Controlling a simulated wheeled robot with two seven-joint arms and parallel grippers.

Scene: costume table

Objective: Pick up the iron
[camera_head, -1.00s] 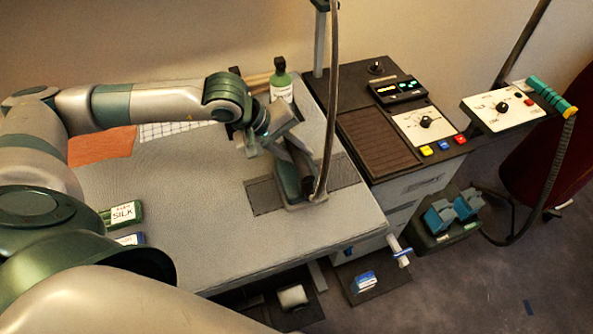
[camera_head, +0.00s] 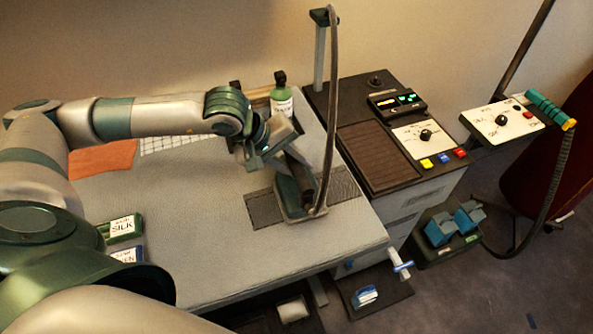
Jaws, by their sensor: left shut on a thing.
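The iron (camera_head: 286,198) is a dark green and grey appliance on a dark rectangular rest pad (camera_head: 263,209) on the grey padded table (camera_head: 200,225). A cord rises from its near end. My left gripper (camera_head: 284,154) reaches in from the left and is shut on the iron, at its upper far part. The wrist and jaws hide much of the handle and the exact contact. The iron looks to be on or very close to the pad; I cannot tell if there is a gap. My right gripper is outside the view.
A green bottle (camera_head: 281,98) stands close behind my left gripper. The cord (camera_head: 330,110) hangs from a pole (camera_head: 319,55). A control console (camera_head: 378,150) stands right of the table. Labelled SILK box (camera_head: 122,228) lies at left. The table's front middle is clear.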

